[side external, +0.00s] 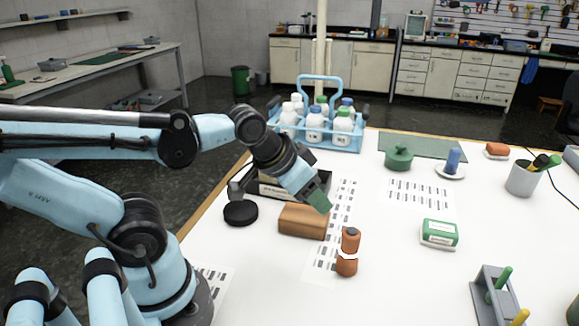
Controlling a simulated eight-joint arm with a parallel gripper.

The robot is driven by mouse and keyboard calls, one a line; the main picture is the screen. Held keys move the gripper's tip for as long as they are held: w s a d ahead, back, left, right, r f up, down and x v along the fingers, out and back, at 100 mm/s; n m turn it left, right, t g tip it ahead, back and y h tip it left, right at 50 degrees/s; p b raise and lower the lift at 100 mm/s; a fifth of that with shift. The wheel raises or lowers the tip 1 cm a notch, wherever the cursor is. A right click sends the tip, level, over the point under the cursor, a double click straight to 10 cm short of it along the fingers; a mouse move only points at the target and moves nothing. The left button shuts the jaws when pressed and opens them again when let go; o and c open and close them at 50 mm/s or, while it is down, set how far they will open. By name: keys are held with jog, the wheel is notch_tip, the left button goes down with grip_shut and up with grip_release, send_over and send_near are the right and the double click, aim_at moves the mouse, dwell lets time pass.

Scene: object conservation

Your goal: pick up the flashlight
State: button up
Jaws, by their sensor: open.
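No thing can be surely recognised as a flashlight. My gripper (316,198) reaches in from the left, angled down to the right, and is open and empty. It is above and behind a brown block (303,221), up and left of the cylinder and apart from it. Its fingertips are hard to make out.
A black disc (240,212) lies left of the block, and a dark tray (275,189) is behind it. A blue bottle carrier (347,142) stands at the back. A green-and-white box (439,233) and a grey rack (480,292) are to the right. Clear table lies between cylinder and box.

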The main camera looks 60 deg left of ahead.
jog(key=shift+o, duration=1)
jog(key=shift+f, duration=0.1)
